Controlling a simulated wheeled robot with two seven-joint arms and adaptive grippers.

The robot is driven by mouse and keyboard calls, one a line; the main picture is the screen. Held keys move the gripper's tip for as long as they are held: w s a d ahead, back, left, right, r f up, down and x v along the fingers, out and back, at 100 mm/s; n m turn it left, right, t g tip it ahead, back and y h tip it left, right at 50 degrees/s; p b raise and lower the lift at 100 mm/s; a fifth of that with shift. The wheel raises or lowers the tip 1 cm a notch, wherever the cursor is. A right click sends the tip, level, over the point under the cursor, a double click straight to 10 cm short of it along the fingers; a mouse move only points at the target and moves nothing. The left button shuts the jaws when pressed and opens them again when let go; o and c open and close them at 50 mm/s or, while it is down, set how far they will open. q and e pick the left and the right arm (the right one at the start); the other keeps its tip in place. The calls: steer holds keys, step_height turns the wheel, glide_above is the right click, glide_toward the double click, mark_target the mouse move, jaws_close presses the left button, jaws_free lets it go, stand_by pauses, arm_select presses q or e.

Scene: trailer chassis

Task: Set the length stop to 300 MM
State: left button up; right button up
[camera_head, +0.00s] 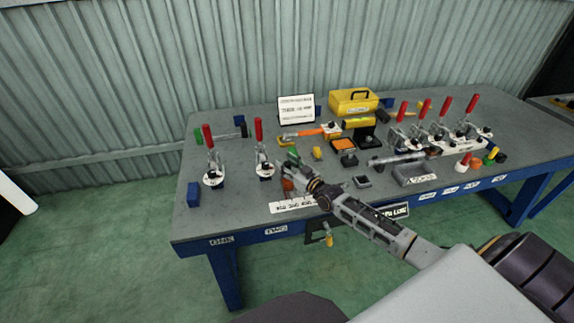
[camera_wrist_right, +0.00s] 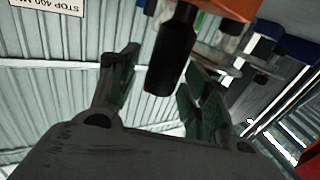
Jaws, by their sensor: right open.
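My right gripper (camera_head: 287,178) is low over the front of the table, left of its middle, beside a white scale strip (camera_head: 293,204). In the right wrist view the two fingers of the right gripper (camera_wrist_right: 158,72) are apart. A black cylindrical piece (camera_wrist_right: 172,60) shows between them in the picture; I cannot tell whether they touch it. An orange part (camera_wrist_right: 220,8) is above it there. In the head view, a small orange-red piece (camera_head: 287,185) is at the fingertips. I cannot tell for sure which part is the length stop. My left gripper is out of view.
A placard (camera_head: 296,109) stands at the back; in the wrist view a sign (camera_wrist_right: 45,8) reads upside down "STOP 400 MM". Red-handled clamps (camera_head: 213,170) stand left, with several more at right. A yellow toolbox (camera_head: 353,101) is at the back.

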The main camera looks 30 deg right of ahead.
steer(key=shift+s, duration=0.2)
steer(key=shift+s+d, duration=0.2)
steer(key=shift+s, duration=0.45)
steer(key=v, duration=1)
stand_by(0.3)
steer(key=shift+s, duration=0.15)
